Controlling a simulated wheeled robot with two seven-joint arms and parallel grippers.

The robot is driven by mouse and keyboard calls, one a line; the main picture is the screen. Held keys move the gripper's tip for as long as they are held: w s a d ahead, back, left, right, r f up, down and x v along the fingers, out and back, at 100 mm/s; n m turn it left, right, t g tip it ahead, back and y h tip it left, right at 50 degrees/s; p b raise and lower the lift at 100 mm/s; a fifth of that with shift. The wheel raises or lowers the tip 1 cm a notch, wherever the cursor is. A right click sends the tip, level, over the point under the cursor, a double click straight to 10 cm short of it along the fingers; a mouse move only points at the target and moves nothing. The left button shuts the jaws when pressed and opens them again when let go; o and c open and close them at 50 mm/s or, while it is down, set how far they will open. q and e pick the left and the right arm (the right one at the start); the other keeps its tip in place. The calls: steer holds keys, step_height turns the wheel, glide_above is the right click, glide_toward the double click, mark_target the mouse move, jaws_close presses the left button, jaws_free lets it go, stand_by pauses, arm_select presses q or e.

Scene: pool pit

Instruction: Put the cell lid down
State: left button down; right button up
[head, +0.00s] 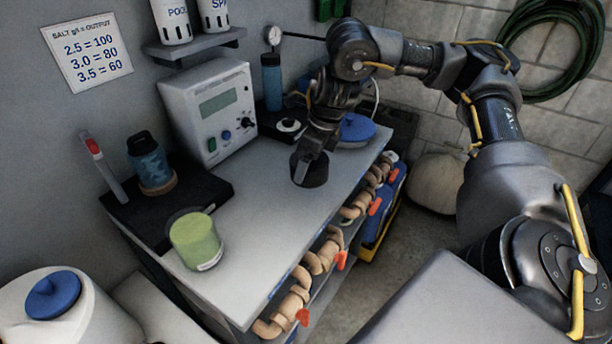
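My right gripper (308,150) comes down over the worktop from the right-hand arm. Its fingers appear closed on a dark round lid (312,175), which is upright at or just above the pale worktop (262,195) near its right edge. I cannot tell for certain whether the lid touches the surface. The fingertips are partly hidden against the dark lid. My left gripper is not in view.
A green jar (195,241) stands at the front left. A black mat (200,190) bears a blue vessel (147,163) and a red-tipped stick (105,170). A white meter box (210,110) stands behind. Bare worktop lies between jar and lid.

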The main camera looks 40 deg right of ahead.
steer(key=w+f, duration=0.1)
steer(key=d+f, duration=0.1)
steer(key=shift+w+f, duration=0.3)
steer(key=shift+w, duration=0.1)
steer(key=shift+w+d+f+b, duration=0.1)
steer(key=shift+w+f+b, duration=0.15)
steer(key=shift+w+b, duration=0.05)
steer(key=shift+s+d+b+x, duration=0.1)
steer(key=shift+d+b+x, duration=0.15)
steer(key=shift+x, duration=0.65)
steer(key=shift+s+d+b+x, duration=0.1)
steer(key=shift+b+x, duration=0.15)
steer(key=shift+x, duration=0.65)
steer(key=shift+f, duration=0.1)
steer(key=o, duration=0.9)
steer(key=shift+f, duration=0.1)
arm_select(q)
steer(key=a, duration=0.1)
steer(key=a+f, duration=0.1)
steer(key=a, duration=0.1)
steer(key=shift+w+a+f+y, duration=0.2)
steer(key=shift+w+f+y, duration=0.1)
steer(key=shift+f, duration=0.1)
